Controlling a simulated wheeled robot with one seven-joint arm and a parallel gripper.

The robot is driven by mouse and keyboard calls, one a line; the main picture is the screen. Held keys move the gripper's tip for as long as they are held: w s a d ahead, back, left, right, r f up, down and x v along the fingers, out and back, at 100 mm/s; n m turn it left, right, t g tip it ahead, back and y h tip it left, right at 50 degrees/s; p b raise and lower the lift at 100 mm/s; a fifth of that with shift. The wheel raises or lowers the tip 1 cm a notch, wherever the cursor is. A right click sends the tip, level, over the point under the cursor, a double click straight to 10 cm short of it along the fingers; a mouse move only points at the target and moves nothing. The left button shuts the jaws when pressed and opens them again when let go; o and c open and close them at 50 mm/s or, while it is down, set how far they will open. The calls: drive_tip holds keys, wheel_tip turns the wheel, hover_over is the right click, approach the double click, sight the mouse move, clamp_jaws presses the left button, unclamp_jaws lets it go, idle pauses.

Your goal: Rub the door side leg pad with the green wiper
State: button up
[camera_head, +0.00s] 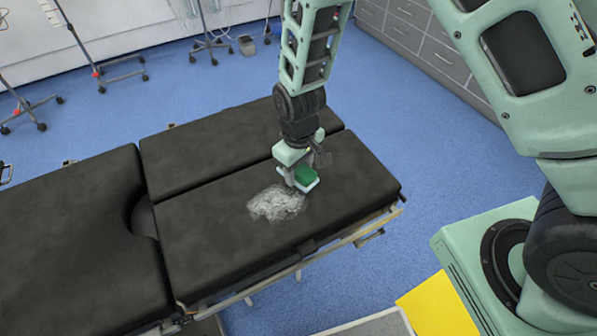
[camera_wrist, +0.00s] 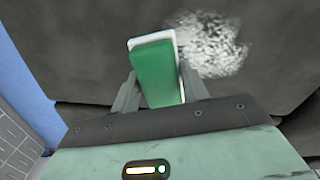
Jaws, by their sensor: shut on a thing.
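My gripper (camera_head: 301,177) is shut on the green wiper (camera_head: 303,173), a green block with a white edge. The wiper also shows between the two fingers in the wrist view (camera_wrist: 156,72). It is low over the near leg pad (camera_head: 345,186), a black pad of the operating table; I cannot tell whether it touches the pad. A whitish-grey dirty patch (camera_head: 276,203) lies on this pad, just left of the wiper in the head view. In the wrist view the patch (camera_wrist: 211,44) is to the right of the wiper.
The far leg pad (camera_head: 210,150) lies beyond a narrow gap, and the larger main pad (camera_head: 70,235) is at left. Metal rails (camera_head: 340,243) run along the near edge. Wheeled stands (camera_head: 110,75) and grey drawers (camera_head: 425,40) stand at the back. Blue floor surrounds the table.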

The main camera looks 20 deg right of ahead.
sight(299, 168)
drive_tip(key=shift+r+p, duration=1.1)
drive_tip(key=shift+r, duration=0.7)
